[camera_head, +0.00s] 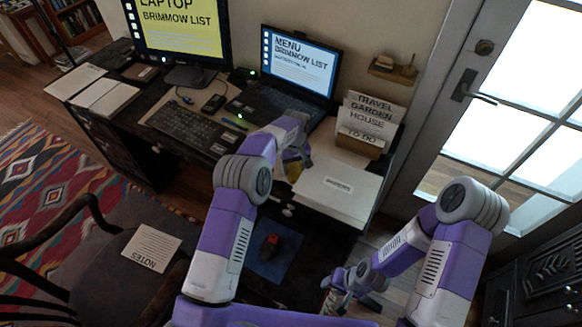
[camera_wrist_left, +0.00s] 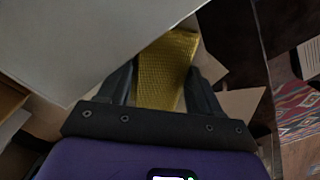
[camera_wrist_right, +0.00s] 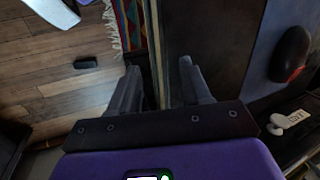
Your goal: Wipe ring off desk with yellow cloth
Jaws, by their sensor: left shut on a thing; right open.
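The yellow cloth (camera_head: 294,172) is mostly hidden by my left arm in the head view. It shows clearly in the left wrist view (camera_wrist_left: 165,75), hanging between the fingers. My left gripper (camera_head: 298,166) is shut on the cloth over the right part of the dark desk (camera_head: 190,148), beside a white paper stack. My right gripper (camera_wrist_right: 160,80) is open and empty, low down in front of the desk's right end; it also shows in the head view (camera_head: 335,290). I cannot make out a ring on the desk; my left arm covers part of it.
The white paper stack (camera_head: 337,192) lies right of my left gripper, with a card holder (camera_head: 358,140) behind it. A laptop (camera_head: 297,67), keyboard (camera_head: 185,131) and monitor (camera_head: 182,30) stand farther back and left. A chair (camera_head: 115,262) stands front left. A glass door (camera_head: 500,110) is at right.

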